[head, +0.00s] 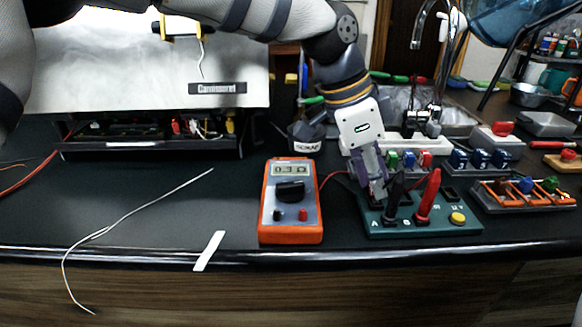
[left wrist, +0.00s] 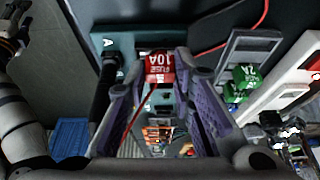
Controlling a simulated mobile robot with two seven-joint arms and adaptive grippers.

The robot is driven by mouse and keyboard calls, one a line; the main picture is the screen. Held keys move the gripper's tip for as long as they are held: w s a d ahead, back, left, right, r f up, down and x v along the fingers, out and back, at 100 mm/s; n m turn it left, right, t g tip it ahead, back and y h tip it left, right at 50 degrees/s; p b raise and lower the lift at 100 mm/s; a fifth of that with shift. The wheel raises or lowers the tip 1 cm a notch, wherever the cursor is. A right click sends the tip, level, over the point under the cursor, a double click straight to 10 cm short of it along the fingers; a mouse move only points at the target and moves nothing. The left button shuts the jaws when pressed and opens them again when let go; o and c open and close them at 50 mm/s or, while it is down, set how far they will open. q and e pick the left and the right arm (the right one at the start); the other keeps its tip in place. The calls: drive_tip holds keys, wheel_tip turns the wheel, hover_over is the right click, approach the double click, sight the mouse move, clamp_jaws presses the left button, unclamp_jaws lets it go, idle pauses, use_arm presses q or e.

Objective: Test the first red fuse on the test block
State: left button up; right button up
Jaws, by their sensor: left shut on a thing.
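My left gripper (head: 376,188) points down at the left part of the green test block (head: 420,229). It is shut on a red fuse marked 10A (left wrist: 160,68), which shows between the fingertips in the left wrist view. The fuse is over or at the block's slot; I cannot tell whether it is seated. In the head view the fingers hide it. A black probe (head: 395,192) and a red probe (head: 428,195) stand in the block, beside a yellow button (head: 457,218). The orange multimeter (head: 291,228) left of the block shows digits like 030. My right gripper is not in view.
Behind the block is a rack with green (head: 408,158), blue and red fuses. More racks (head: 525,194) stand to the right. A thin pale wire (head: 130,212) and a white strip (head: 209,251) lie on the left counter. The open brewer (head: 150,120) stands behind.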

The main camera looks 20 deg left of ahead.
use_arm(q)
drive_tip(key=shift+r, duration=2.55)
